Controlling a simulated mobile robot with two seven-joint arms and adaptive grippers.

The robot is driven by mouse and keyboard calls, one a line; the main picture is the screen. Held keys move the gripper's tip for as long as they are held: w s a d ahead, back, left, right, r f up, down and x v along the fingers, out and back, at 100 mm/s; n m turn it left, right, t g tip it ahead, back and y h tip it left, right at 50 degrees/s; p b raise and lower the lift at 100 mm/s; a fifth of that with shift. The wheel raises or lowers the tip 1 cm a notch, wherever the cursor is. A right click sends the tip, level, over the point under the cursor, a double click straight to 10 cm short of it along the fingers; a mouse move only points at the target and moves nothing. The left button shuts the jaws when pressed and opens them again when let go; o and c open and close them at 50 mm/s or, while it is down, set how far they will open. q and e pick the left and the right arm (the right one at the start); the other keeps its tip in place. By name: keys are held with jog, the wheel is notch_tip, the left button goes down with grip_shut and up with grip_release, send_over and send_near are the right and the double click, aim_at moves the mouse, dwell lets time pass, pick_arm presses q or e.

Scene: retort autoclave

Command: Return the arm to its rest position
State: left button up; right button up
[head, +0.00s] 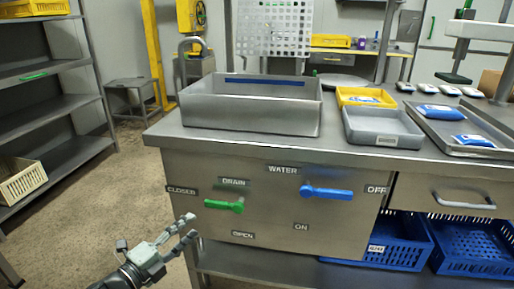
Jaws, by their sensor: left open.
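My left gripper (187,228) is at the lower left of the head view, its fingers apart and empty. It is in front of the steel cabinet, a little below and left of the green drain handle (224,206), and looks apart from it. The green handle lies roughly level, between the labels CLOSED and OPEN. The blue water handle (327,192) also lies roughly level, pointing right, with the label OFF to its right and ON below. My right gripper is not in view.
A steel sink (252,104) stands on the counter, with a grey tray (383,129), a yellow tray (366,97) and a steel tray with blue-white pouches to its right. Blue crates (474,246) sit below. Grey shelves (47,90) stand left; the floor between is clear.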

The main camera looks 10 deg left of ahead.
pick_arm(q)
jog(key=s+a+f+n+g+y, duration=0.2)
jog(key=s+a+f+n+y, duration=0.15)
jog(key=f+n+y, duration=0.5)
jog(key=s+d+f+n+g, duration=0.1)
jog(key=s+f+n+g, duration=0.4)
jog(key=s, duration=0.5)
jog(key=s+d+f+n+g, duration=0.2)
jog(key=s+f+n+g, duration=0.4)
jog(key=s+f, duration=0.3)
jog(key=shift+s+n, duration=0.75)
jog(key=shift+s, duration=0.45)
